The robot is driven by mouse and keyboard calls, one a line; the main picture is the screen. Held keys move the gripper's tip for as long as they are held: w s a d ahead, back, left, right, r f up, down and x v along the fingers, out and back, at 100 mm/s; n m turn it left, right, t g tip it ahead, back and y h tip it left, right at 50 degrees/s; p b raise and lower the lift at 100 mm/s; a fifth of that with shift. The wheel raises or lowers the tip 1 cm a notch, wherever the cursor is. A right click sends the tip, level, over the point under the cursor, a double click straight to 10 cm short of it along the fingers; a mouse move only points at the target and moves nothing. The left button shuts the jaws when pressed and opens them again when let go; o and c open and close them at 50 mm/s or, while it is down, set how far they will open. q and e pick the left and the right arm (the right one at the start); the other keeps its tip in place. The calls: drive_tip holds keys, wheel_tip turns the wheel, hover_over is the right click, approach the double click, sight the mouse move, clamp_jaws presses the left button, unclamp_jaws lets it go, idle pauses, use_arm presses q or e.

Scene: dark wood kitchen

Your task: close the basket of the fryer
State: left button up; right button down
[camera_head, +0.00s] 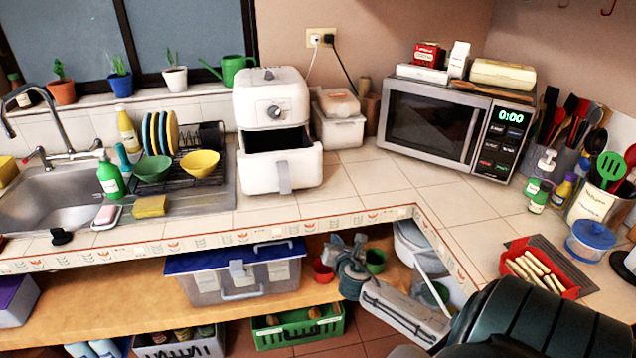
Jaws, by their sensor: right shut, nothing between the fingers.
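The white air fryer (272,98) stands upright on the tiled counter, between the dish rack and the microwave. Its basket (310,167) is pulled out toward me, and the dark opening shows behind the basket's white front. The basket handle (284,178) points toward the counter's front edge. My right gripper (346,243) is shut and empty. In the picture it is below and to the right of the basket, in front of the counter edge and apart from the fryer. My left gripper is not in view.
A microwave (428,122) and a white container (340,132) stand right of the fryer. A dish rack (205,183) with bowls and plates is on its left. The counter before the microwave is clear. A blue-lidded bin (205,287) sits on the shelf below.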

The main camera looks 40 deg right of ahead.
wheel_tip(320, 180, up, 13)
drive_tip(key=w+a+n+t+h, duration=0.1)
drive_tip(key=w+n+t, duration=0.1)
drive_tip(key=n+t, duration=0.15)
drive_tip(key=shift+n+g, duration=0.35)
drive_tip(key=shift+g, duration=0.1)
drive_tip(key=b+x, duration=0.5)
drive_tip(key=x, duration=0.8)
drive_tip(key=shift+w+r, duration=0.15)
drive_tip(key=shift+w+d+b, duration=0.1)
drive_tip(key=shift+w+b, duration=0.2)
drive_tip(key=shift+r, duration=0.1)
